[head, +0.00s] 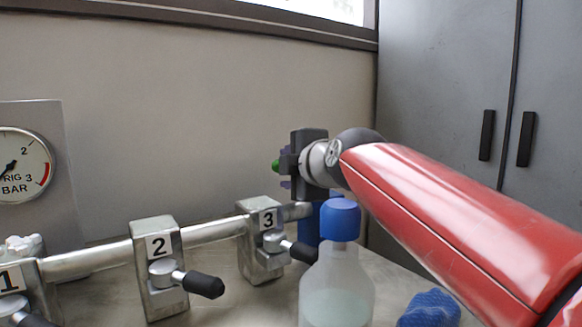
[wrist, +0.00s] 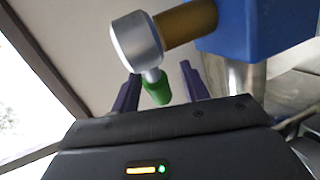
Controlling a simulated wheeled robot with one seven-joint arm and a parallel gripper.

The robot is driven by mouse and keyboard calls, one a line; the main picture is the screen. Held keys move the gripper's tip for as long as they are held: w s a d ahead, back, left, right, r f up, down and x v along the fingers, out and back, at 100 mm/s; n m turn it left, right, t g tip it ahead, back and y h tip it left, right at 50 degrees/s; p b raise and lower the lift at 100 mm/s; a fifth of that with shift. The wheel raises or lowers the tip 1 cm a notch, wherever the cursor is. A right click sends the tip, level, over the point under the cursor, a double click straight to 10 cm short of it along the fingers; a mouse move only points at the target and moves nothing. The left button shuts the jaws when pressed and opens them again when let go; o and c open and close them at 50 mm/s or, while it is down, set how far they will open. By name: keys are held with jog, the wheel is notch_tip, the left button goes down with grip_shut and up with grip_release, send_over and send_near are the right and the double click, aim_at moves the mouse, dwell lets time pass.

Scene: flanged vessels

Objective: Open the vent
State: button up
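A small valve with a green lever (wrist: 157,90) shows in the wrist view. Its round silver body (wrist: 136,42) sits on a brass stem (wrist: 186,22) coming from a blue block (wrist: 255,28). My gripper (wrist: 160,74) has its two purple fingers apart, one on each side of the green lever, with gaps visible. In the head view my gripper (head: 284,167) is above the pipe's right end, and a bit of green (head: 275,165) shows at its fingers. The valve body is hidden there behind my gripper. I cannot tell which marked part is the vent.
A pipe (head: 212,231) carries valve blocks marked 1 (head: 12,279), 2 (head: 158,245) and 3 (head: 266,220), with black-handled levers. A blue-capped bottle (head: 338,285) and blue cloth (head: 430,308) are in front. A gauge (head: 22,168) stands left, grey cabinets (head: 440,90) right.

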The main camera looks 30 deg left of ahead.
jog(key=b+v, duration=0.2)
jog(key=v, duration=0.5)
jog(key=shift+s+d+b, duration=0.25)
jog(key=shift+d+b, duration=0.05)
jog(key=shift+r, duration=0.15)
